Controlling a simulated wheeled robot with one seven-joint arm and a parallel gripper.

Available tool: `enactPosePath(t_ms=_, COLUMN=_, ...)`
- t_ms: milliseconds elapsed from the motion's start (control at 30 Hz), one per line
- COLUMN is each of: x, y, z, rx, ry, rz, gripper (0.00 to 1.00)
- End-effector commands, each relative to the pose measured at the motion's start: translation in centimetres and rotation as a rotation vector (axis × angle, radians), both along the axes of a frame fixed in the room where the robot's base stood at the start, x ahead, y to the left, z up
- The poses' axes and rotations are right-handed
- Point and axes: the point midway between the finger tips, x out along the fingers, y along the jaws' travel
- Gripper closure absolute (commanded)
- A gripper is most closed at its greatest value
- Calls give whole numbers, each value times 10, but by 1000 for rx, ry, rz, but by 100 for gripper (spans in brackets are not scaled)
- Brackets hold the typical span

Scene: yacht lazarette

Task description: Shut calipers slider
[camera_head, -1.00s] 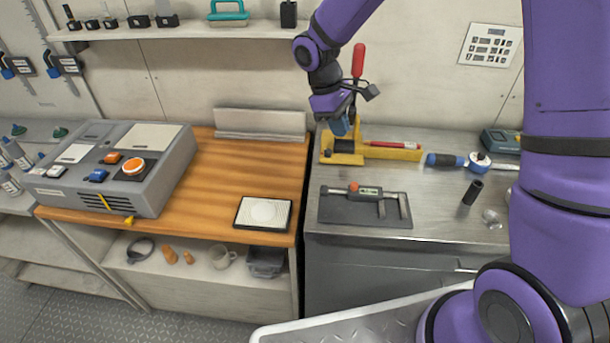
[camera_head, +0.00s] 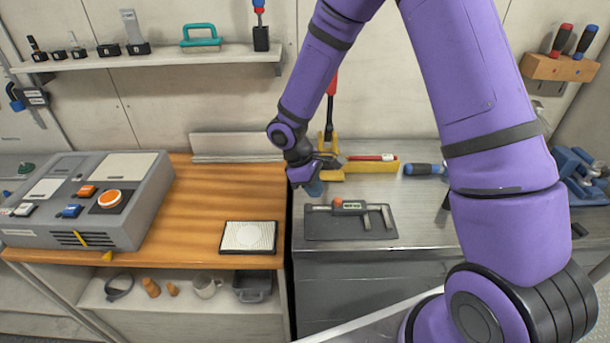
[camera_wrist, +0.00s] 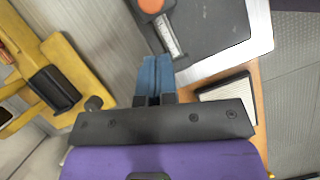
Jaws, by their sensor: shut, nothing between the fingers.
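The calipers (camera_head: 350,207) lie on a dark grey board (camera_head: 325,228) on the metal bench. The slider carries a small display, with an orange knob (camera_head: 338,202) at its left. The jaws at the right end (camera_head: 388,216) stand apart with a gap between them. In the wrist view, part of the scale (camera_wrist: 170,40) and the orange knob (camera_wrist: 151,4) show at the top; the jaws are out of frame. My gripper (camera_head: 315,188) hangs above and behind the calipers' left end, blue fingers together and empty. The shut fingers (camera_wrist: 155,74) point toward the scale in the wrist view.
A yellow stand (camera_head: 370,166) with a red-handled tool is behind my gripper. A blue-handled tool (camera_head: 424,170) lies to the right, partly hidden by my arm. A wooden counter (camera_head: 210,212) adjoins on the left, with a white textured pad (camera_head: 249,237) and a grey control box (camera_head: 130,232).

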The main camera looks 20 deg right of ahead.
Motion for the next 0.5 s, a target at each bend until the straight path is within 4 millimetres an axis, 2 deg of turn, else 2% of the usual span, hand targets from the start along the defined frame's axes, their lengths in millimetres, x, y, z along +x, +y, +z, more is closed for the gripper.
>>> enactPosePath(t_ms=200, x=-14, y=-20, z=2, rx=0, ry=-2, rz=-2, gripper=100)
enactPosePath(t_ms=500, x=-17, y=-25, z=2, rx=0, ry=-4, rz=0, gripper=100)
